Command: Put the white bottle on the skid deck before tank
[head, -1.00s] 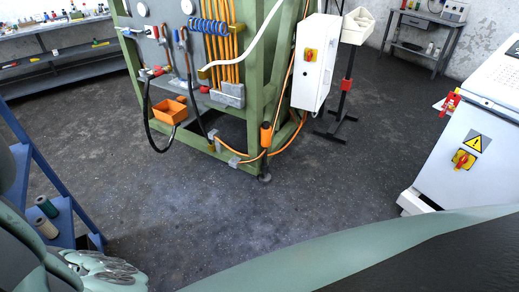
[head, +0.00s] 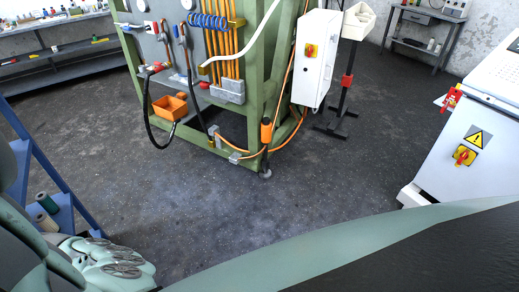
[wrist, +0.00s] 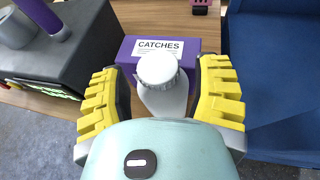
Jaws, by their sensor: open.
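The white bottle (wrist: 165,99) with a ribbed white cap (wrist: 157,69) shows in the wrist view, upright on a wooden surface. My gripper (wrist: 160,74) is open, with one yellow-padded finger on each side of the bottle. Gaps show beside the cap; my gripper's body hides the lower front of the bottle. In the head view, neither the bottle nor my fingers can be made out. A green-framed skid (head: 262,95) with a panel and hoses stands at the back centre; I cannot make out a tank or its deck.
A purple box (wrist: 190,46) marked CATCHES is behind the bottle. A dark device (wrist: 75,45) is at left, a blue surface (wrist: 280,80) at right. In the head view, a white cabinet (head: 470,140) stands right, a blue frame (head: 45,165) left. The middle floor is clear.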

